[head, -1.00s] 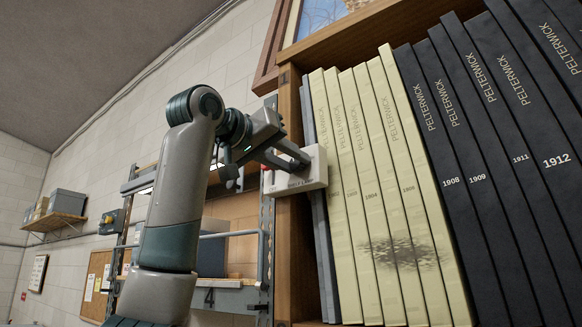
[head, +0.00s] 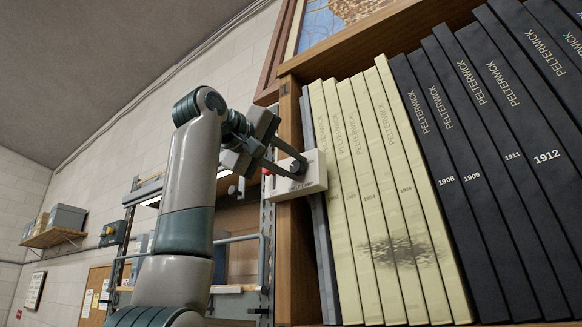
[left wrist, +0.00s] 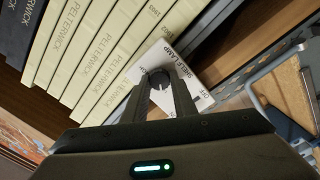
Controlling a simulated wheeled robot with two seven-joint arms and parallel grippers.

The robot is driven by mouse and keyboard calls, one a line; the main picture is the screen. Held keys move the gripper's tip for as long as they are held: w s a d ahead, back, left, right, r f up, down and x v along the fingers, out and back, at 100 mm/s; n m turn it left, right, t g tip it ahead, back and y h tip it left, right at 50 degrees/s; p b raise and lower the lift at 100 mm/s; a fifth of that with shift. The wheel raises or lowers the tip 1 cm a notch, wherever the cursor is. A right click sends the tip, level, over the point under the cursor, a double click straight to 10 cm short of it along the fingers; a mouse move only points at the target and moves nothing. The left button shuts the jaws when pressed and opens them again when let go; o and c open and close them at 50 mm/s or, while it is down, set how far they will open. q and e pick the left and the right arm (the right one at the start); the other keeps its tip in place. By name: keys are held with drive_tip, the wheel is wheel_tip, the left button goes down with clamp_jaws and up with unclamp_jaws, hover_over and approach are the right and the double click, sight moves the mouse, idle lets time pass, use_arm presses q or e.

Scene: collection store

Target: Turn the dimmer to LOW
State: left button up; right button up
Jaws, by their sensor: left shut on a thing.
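The dimmer is a white box labelled SHELF LAMP (left wrist: 194,58), fixed at the left upright of the bookcase. In the head view the box (head: 312,178) is partly covered by my left gripper (head: 297,166). In the left wrist view a round dark knob (left wrist: 159,79) stands on the box, between the two fingertips of my left gripper (left wrist: 160,84), which is shut on it. An OFF mark shows near the box's right end in the wrist view. The LOW mark and the knob's pointer are too small or hidden to read. My right gripper is not in view.
Cream volumes (head: 361,200) and dark PELTERWICK volumes (head: 505,150) stand close beside the box on the right. The wooden upright (head: 293,250) is behind it. A metal rack (head: 267,240) stands to the left. Open space lies left of my arm.

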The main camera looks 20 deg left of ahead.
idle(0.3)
use_arm(q)
drive_tip(key=o, duration=1)
drive_tip(key=shift+o, duration=0.2)
drive_tip(key=shift+s+a, duration=0.1)
drive_tip(key=shift+s, duration=0.05)
drive_tip(key=shift+s+a+f+b, duration=0.1)
drive_tip(key=shift+s+a+b, duration=0.15)
drive_tip(key=shift+s+b, duration=0.35)
drive_tip(key=b+v, duration=0.6)
drive_tip(key=v, duration=0.9)
drive_tip(key=shift+s+b, duration=0.3)
drive_tip(key=shift+s, duration=0.1)
